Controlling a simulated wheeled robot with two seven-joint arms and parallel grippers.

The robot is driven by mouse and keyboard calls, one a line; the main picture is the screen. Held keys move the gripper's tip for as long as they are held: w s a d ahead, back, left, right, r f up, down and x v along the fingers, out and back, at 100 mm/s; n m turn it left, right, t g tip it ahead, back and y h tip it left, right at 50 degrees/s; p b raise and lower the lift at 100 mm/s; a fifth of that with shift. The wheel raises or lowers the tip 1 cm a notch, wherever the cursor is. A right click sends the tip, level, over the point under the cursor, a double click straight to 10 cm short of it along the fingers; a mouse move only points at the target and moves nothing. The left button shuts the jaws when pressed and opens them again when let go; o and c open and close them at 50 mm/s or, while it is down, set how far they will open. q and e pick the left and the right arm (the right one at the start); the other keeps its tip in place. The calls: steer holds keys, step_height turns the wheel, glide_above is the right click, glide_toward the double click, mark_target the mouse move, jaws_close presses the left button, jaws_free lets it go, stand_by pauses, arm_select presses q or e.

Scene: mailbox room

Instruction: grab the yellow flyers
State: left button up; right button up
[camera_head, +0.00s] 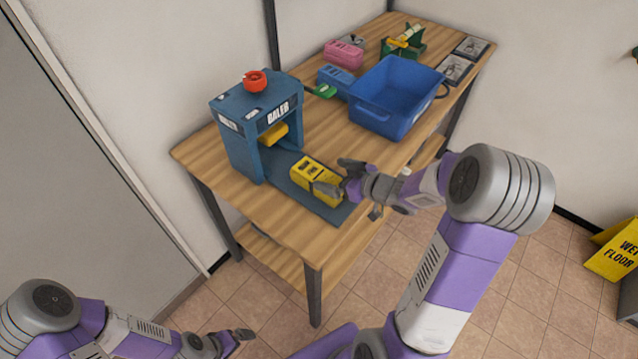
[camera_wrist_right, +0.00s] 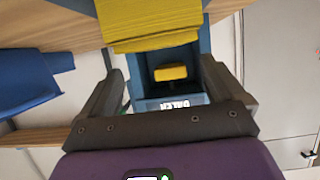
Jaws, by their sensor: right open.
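The yellow flyers (camera_head: 318,180) are a block-shaped bundle with dark print, lying on the dark tray of the blue baler (camera_head: 240,132). My right gripper (camera_head: 338,178) is open at the right end of the bundle, its fingers close around that end; I cannot tell whether they touch it. In the right wrist view, the yellow flyers (camera_wrist_right: 150,27) show at the top, in front of the open fingers (camera_wrist_right: 160,68). My left gripper (camera_head: 238,337) is low at the bottom, away from the table, and its jaws are unclear.
A blue bin (camera_head: 392,98) stands behind my right gripper on the wooden table (camera_head: 300,232). A yellow part (camera_head: 273,133) sits in the baler opening. Pink (camera_head: 343,54) and blue (camera_head: 335,78) items stand farther back. A yellow wet floor sign (camera_head: 615,250) is at right.

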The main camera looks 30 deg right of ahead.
mark_target(320, 175)
steer(key=x, duration=0.1)
steer(key=b+x, duration=0.1)
steer(key=x, duration=0.2)
steer(key=shift+a+r, duration=0.25)
steer(key=shift+w+a+f+b, duration=0.15)
steer(key=shift+w+b, duration=0.15)
steer(key=shift+w, duration=0.15)
jaws_close()
